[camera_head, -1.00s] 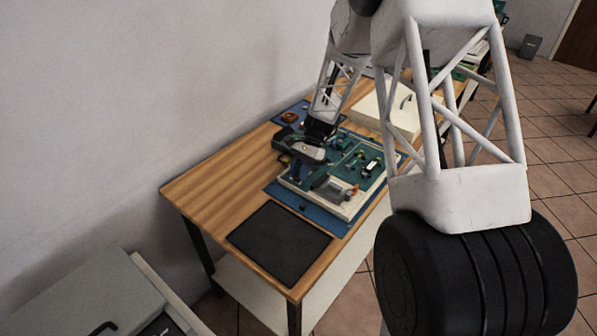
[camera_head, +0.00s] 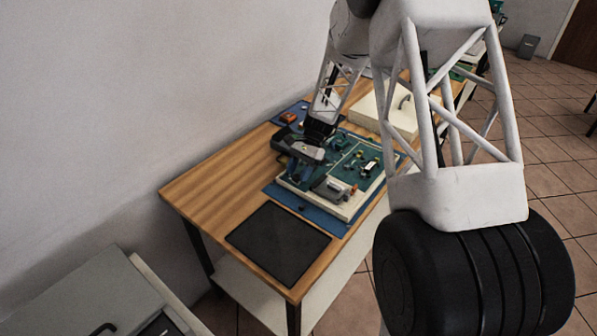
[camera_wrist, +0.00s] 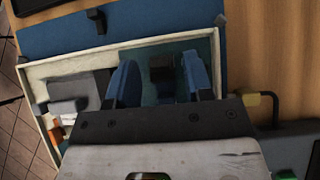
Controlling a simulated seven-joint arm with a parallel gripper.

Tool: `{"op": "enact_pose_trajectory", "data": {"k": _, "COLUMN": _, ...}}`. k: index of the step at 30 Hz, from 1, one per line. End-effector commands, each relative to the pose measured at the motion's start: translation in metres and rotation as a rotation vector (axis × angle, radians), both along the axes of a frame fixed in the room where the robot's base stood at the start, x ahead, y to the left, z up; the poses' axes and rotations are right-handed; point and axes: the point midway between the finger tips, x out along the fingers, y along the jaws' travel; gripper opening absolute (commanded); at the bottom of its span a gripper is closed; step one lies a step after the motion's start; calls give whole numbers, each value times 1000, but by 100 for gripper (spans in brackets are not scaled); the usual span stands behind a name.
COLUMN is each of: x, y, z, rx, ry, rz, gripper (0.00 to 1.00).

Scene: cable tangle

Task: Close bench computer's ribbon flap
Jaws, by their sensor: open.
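The bench computer is a cream-framed case with a teal board (camera_head: 345,166) on the workbench. It also shows in the wrist view, where its cream rim (camera_wrist: 92,53) runs around the board. My gripper (camera_head: 297,180) is over the left side of the case. In the wrist view my gripper (camera_wrist: 162,84) has two blue fingers spread apart over the board. A small dark block (camera_wrist: 162,68) lies between and beyond the fingers, and I cannot tell whether it is the ribbon flap. I see no clear contact. My gripper's body hides part of the board.
A grey unit (camera_head: 333,188) sits on the case's near side. A blue mat (camera_head: 325,219) lies under the case. A black pad (camera_head: 278,243) is nearer on the wooden bench (camera_head: 215,195). A cream box with a handle (camera_head: 408,113) stands behind. The bench's left part is clear.

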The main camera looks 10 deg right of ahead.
Motion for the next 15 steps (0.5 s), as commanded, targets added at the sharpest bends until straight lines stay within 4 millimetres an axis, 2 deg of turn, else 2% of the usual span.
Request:
{"op": "enact_pose_trajectory", "data": {"k": 5, "x": 6, "y": -5, "z": 9, "rx": 0, "ry": -3, "rz": -1, "gripper": 47}}
{"op": "enact_pose_trajectory", "data": {"k": 15, "x": 24, "y": -24, "z": 41, "rx": 0, "ry": -2, "rz": 0, "gripper": 47}}
